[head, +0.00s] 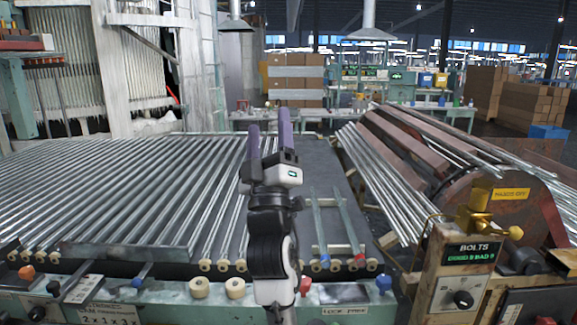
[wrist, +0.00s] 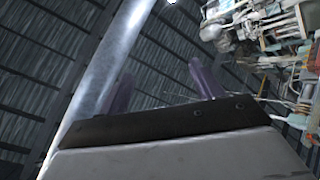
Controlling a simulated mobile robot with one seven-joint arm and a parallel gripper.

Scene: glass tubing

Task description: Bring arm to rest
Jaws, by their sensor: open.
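My gripper (head: 269,138) stands in the middle of the head view, raised in front of the tube bed, with its two purple fingers pointing up. The fingers are apart and nothing shows between them. In the wrist view the two purple fingers of my gripper (wrist: 162,85) also stand apart, with the roof and a pale duct behind them. My arm comes up from the bottom edge of the head view and hides part of the bed behind it.
Many glass tubes (head: 130,190) lie side by side on the bed at left. A few separate tubes (head: 318,230) lie right of my arm. A large drum (head: 500,210) with tubes stands at right, beside a bolts control box (head: 465,275). Cardboard boxes (head: 295,80) stand at the back.

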